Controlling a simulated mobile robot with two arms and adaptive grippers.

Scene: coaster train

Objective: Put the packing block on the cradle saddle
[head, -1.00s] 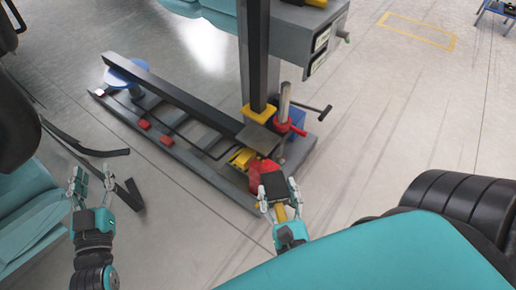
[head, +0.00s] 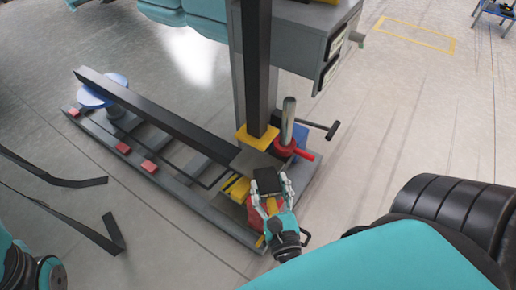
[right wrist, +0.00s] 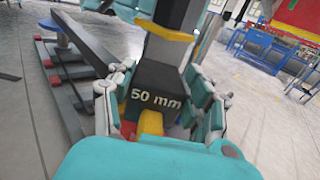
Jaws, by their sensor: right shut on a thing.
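The packing block (head: 268,180) is black; in the right wrist view its face (right wrist: 155,95) reads "50 mm". My right gripper (head: 271,192) is shut on it, one finger on each side, and holds it beside the foot of the upright column. A yellow piece (head: 237,188) lies on the frame just left of the block. A yellow collar (head: 257,137) sits around the column's lower end, above a grey plate (head: 250,162). I cannot tell for sure which part is the cradle saddle. A red part (head: 258,212) shows below the block, partly hidden by my gripper. My left gripper is out of view.
A metal cylinder (head: 288,118) with a red collar and handle stands right of the column. A long dark beam (head: 150,112) runs left to a blue round pad (head: 97,92). Black straps (head: 60,180) lie on the floor at left.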

